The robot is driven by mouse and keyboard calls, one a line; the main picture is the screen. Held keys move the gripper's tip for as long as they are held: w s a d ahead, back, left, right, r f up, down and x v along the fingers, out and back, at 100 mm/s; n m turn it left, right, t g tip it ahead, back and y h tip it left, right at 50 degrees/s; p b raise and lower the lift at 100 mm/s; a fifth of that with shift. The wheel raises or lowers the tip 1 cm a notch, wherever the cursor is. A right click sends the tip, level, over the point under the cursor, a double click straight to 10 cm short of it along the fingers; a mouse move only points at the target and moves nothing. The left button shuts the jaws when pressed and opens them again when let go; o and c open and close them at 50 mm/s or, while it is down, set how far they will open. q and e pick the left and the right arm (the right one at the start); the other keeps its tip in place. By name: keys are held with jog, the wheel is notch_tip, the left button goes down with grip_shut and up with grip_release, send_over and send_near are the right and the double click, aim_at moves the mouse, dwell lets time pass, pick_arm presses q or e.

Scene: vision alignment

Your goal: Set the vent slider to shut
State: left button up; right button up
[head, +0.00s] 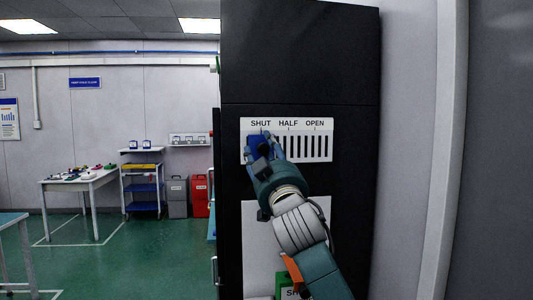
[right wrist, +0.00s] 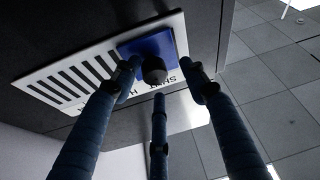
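The white vent panel (head: 310,158) on the black cabinet has SHUT, HALF and OPEN labels from left to right. The blue slider plate (head: 252,143) is at the left end, below the SHUT label. In the right wrist view the slider plate (right wrist: 135,46) carries a dark round knob (right wrist: 153,70), and the SHUT label shows upside down beside it. My right gripper (head: 262,147) is in front of the slider. Its fingers (right wrist: 163,72) are spread open around the knob, with a visible gap on the right side. Dark slots are uncovered toward OPEN. My left gripper is not in view.
The tall black cabinet (head: 300,55) fills the middle. A white panel (head: 258,240) and a green sign (head: 284,289) are below the vent. A pale wall edge (head: 443,150) is at right. A table (head: 80,182) and bins stand far left, with open green floor before them.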

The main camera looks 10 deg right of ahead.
jog(key=shift+a+f, duration=0.1)
jog(key=shift+a, duration=0.05)
jog(key=shift+w+f, duration=0.1)
jog(key=shift+f, duration=0.1)
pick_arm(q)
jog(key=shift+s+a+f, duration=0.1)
pick_arm(e)
jog(key=v, duration=1.2)
jog(key=shift+r, duration=0.25)
jog(key=shift+f, duration=0.1)
